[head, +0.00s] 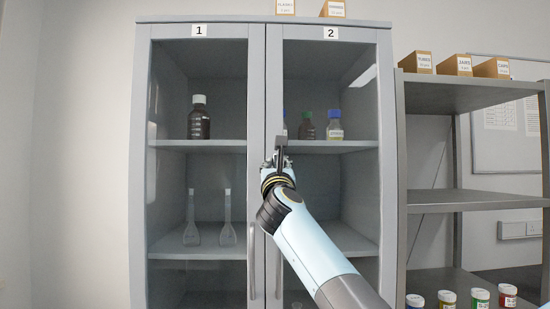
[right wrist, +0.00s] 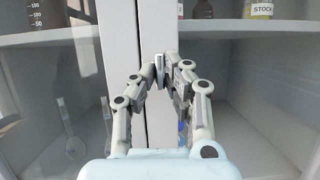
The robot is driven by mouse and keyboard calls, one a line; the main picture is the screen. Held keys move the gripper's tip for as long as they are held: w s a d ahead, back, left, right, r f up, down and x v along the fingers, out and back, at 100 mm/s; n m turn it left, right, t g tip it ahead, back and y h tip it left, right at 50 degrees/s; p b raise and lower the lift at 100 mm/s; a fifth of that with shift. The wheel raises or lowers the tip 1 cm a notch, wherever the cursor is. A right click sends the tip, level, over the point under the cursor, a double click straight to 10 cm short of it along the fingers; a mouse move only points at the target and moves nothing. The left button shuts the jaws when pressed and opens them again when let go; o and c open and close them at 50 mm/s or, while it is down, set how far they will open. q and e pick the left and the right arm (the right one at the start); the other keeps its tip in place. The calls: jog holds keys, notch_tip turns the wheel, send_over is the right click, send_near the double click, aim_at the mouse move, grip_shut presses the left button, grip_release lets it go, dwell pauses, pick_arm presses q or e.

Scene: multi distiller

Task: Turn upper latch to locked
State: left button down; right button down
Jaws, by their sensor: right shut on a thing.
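The upper latch is a small grey piece at the seam between the two cabinet doors. It shows between my fingertips in the right wrist view (right wrist: 159,69), and its upper part shows just above my gripper in the head view. My right gripper (head: 278,160) is shut on the latch; its fingers (right wrist: 160,62) meet around it and hide part of it. I cannot tell the latch's exact angle. The grey cabinet (head: 259,50) has two glass doors, labelled 1 and 2, both looking closed. My left gripper is not in view.
Vertical door handles (head: 252,262) hang below my gripper, beside the seam. Bottles (head: 199,118) and flasks (head: 191,225) stand behind the glass. An open grey shelf unit (head: 470,200) with boxes and several small jars stands close on the right. The left side is clear.

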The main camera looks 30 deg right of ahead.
jog(key=shift+r, duration=0.15)
dwell(0.3)
jog(key=c, duration=1.4)
grip_release()
jog(key=shift+w, duration=0.1)
jog(key=v, duration=1.2)
jog(key=shift+d+f, duration=0.1)
jog(key=shift+f, duration=0.1)
